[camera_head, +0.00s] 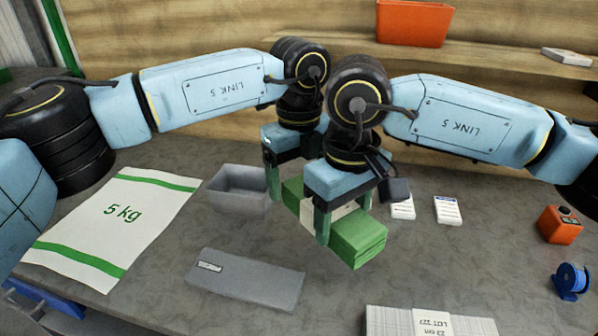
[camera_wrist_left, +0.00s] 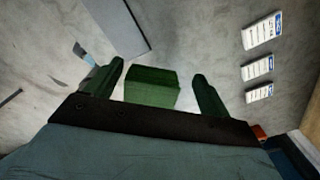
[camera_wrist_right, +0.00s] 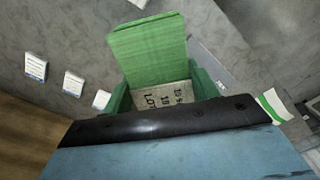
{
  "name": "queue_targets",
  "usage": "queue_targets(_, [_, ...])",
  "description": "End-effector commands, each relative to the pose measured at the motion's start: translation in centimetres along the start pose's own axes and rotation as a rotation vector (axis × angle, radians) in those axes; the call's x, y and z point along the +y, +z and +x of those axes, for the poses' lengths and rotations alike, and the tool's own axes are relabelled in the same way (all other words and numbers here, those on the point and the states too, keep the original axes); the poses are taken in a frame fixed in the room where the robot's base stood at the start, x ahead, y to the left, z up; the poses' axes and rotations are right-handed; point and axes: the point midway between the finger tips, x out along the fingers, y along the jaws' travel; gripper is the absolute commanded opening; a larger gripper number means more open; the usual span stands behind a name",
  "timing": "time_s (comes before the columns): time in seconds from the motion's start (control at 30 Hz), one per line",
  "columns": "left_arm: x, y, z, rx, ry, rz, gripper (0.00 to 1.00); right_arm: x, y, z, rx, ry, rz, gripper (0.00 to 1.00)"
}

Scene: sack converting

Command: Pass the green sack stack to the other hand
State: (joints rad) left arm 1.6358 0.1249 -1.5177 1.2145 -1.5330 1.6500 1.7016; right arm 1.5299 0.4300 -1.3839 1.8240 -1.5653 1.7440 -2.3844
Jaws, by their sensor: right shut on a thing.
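The green sack stack (camera_head: 358,241) has a pale printed band around its middle and is held over the table. My right gripper (camera_head: 343,222) is shut on it at the band. The right wrist view shows the stack (camera_wrist_right: 150,52) with the lettered band (camera_wrist_right: 165,97) between the fingers. My left gripper (camera_head: 292,186) is at the stack's far left end. In the left wrist view its fingers (camera_wrist_left: 158,82) are apart, with the stack's green end (camera_wrist_left: 151,88) between them and a gap on each side. The right gripper partly hides the left one in the head view.
A grey open bin (camera_head: 238,190) and a grey flat box (camera_head: 245,280) stand left of the stack. A white 5 kg sack (camera_head: 120,220) lies further left.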

Motion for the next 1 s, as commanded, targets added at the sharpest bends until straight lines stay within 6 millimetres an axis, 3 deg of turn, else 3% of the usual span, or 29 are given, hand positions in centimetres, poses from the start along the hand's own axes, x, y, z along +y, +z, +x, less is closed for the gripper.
queue_targets(0.07, [0.0, 0.0, 0.0, 0.000, 0.000, 0.000, 0.70, 0.0, 0.0, -0.1, 0.001, 0.000, 0.000, 0.29])
queue_targets(0.37, [-0.1, -0.1, -0.1, 0.001, -0.004, 0.001, 0.31, -0.2, 0.0, -0.1, 0.002, -0.003, -0.007, 0.29])
queue_targets(0.4, [-0.1, -0.1, -0.1, 0.001, -0.006, 0.001, 0.29, -0.2, 0.0, -0.1, 0.002, -0.004, -0.009, 0.62])
queue_targets(0.6, [-0.1, -0.1, -0.1, 0.001, -0.005, 0.001, 0.29, -0.2, 0.0, 0.0, 0.001, -0.003, -0.006, 0.84])
queue_targets(0.87, [-0.1, 0.0, -0.1, 0.001, -0.003, 0.000, 0.29, -0.1, 0.0, -0.1, 0.001, -0.001, -0.002, 0.84])
queue_targets(1.0, [0.0, 0.0, -0.1, 0.001, -0.002, 0.000, 0.29, 0.0, -0.1, -1.4, 0.004, 0.000, -0.001, 0.84])
